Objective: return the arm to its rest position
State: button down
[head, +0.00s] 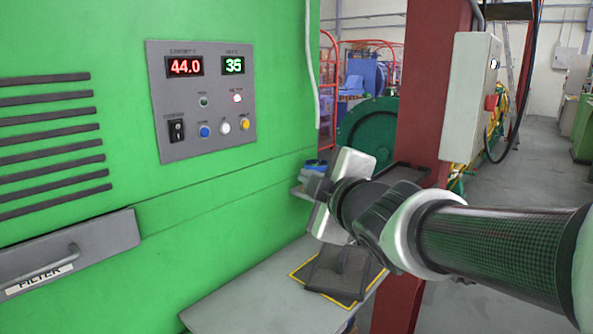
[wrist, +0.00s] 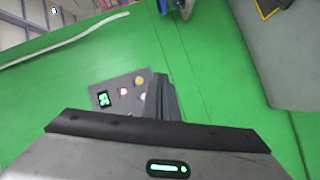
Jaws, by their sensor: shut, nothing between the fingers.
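My arm (head: 490,240) reaches in from the right of the head view, and my gripper (head: 317,187) is in front of the green machine, to the right of its control panel (head: 205,148) and above the grey table. In the wrist view the dark fingers of my gripper (wrist: 161,97) are together and empty. They overlap the panel (wrist: 118,82) in the picture, and a gap to it shows in the head view. The panel displays read 44.0 (head: 185,66) and 35 (head: 233,65). A red lamp (head: 237,98) is lit.
A red post (head: 424,85) with a grey switch box (head: 467,95) stands behind my arm. A drawer marked FILTER (head: 70,250) is at lower left.

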jog(key=s+d+f+m+g+h, duration=0.4)
jog(key=s+d+f+m+h, duration=0.2)
jog(key=s+d+f+m, duration=0.4)
jog(key=s+d+f+m+g, duration=0.1)
jog(key=s+f+m+g, duration=0.25)
jog(key=s, duration=0.25)
jog(key=s+d+f+m+g, duration=0.1)
jog(key=s+f+m+g, duration=0.1)
jog(key=s+m, duration=0.3)
notch_tip(320, 180, up, 23)
jog(key=n+p, duration=0.1)
jog(key=p, duration=2.2)
jog(key=shift+s+r+y, duration=0.2)
jog(key=shift+s+y, duration=0.2)
jog(key=shift+s, duration=0.05)
